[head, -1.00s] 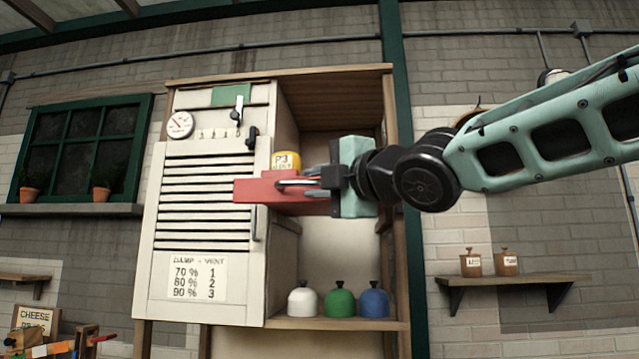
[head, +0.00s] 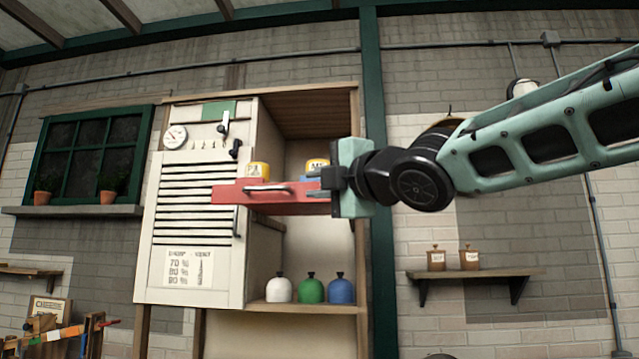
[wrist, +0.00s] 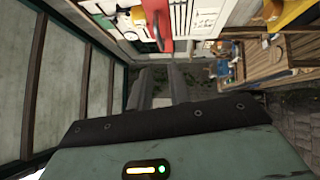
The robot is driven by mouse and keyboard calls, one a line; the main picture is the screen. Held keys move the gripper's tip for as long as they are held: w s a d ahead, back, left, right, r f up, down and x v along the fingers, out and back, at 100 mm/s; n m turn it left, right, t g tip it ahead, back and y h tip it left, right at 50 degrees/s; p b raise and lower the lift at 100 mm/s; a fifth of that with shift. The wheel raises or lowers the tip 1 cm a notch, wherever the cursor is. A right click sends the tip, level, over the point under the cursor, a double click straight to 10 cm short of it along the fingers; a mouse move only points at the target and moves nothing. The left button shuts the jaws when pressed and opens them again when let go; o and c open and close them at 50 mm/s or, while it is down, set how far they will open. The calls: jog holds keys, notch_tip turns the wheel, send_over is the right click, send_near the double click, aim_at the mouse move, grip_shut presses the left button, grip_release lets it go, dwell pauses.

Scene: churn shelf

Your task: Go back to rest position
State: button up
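My gripper (head: 326,184) is in the head view, at the right end of the red drawer (head: 228,192) and in front of the cabinet. In the wrist view, its two grey fingers (wrist: 161,88) stand apart with a gap and nothing between them. The red drawer sticks out of the cabinet, with a grey bar handle on its front. It also shows at the top of the wrist view (wrist: 159,22), beyond the fingertips and apart from them. My arm reaches in from the right.
White, green and blue domed pieces (head: 311,290) stand on the lower shelf. A wall shelf (head: 470,272) with two brown jars is at right. A green post (head: 374,100) stands behind my gripper.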

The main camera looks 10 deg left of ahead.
dwell(0.3)
jog(key=s+d+f+m+g+h, duration=0.2)
jog(key=f+m, duration=0.2)
jog(key=f, duration=0.6)
jog(key=s+d+f+m+g+h, duration=0.2)
jog(key=s+f+m+h, duration=0.15)
jog(key=f, duration=0.65)
jog(key=s+d+f+m+g+h, duration=0.15)
jog(key=f+m, duration=0.25)
jog(key=f, duration=0.6)
jog(key=s+d+f+m+g+h, duration=0.3)
jog(key=s+d+f, duration=0.4)
jog(key=s+f, duration=0.3)
jog(key=s+d+f+m+g+h, duration=0.2)
jog(key=s+d+f+m+g, duration=0.3)
jog(key=s+f, duration=0.5)
jog(key=s+d+m, duration=0.1)
jog(key=s+d, duration=0.1)
jog(key=shift+s+h, duration=0.4)
